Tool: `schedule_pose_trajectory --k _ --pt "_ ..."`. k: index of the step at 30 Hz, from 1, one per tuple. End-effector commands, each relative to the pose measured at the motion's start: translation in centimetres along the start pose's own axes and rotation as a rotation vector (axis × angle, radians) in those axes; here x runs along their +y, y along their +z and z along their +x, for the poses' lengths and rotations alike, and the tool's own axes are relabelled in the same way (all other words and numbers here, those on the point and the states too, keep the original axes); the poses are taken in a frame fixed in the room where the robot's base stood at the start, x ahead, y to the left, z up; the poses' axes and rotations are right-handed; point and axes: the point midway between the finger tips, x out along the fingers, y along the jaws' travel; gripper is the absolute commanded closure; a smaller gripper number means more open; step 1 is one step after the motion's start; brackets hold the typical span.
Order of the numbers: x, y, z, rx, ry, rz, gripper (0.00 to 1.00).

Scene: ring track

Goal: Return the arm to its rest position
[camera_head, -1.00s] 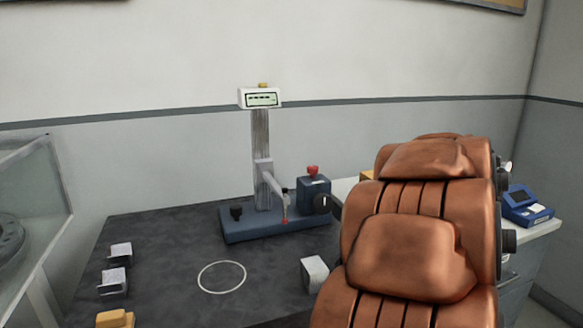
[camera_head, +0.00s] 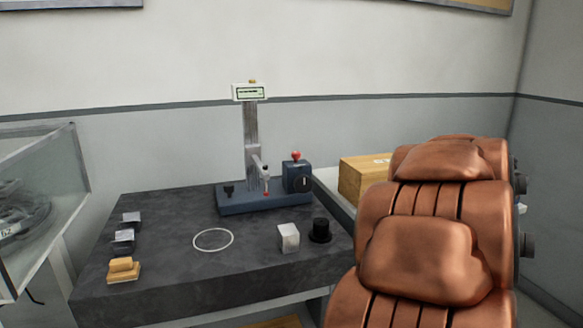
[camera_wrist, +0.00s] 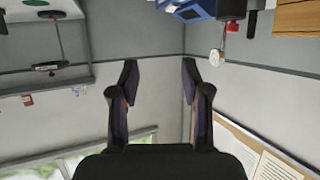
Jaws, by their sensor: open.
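My gripper (camera_wrist: 160,72) shows in the wrist view with its two dark fingers apart. Nothing is between them, and only walls and room fittings lie beyond. In the head view my copper-coloured padded arm (camera_head: 430,250) stands folded upright in the right foreground, in front of the dark table's right end. My gripper is not visible in the head view. The wrist picture looks tipped over, with windows at its lower edge.
The dark table (camera_head: 150,205) carries a blue-based gauge stand (camera_head: 262,203), a white block (camera_head: 288,237), a black round piece (camera_head: 320,230), a yellow block (camera_head: 123,270) and small grey blocks (camera_head: 124,240). A cardboard box (camera_head: 362,180) sits behind. A glass case (camera_head: 40,200) stands left.

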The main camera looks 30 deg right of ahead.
Motion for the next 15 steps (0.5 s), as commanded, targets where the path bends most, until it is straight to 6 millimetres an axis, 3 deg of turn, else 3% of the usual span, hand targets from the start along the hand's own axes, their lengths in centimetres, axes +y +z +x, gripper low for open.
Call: schedule_pose_trajectory --k 8,15 --pt "-2.1 2.2 -1.0 -0.053 -0.026 -0.029 0.53" --pt "-4.3 5.5 -2.6 -0.136 -0.054 -0.073 0.53"
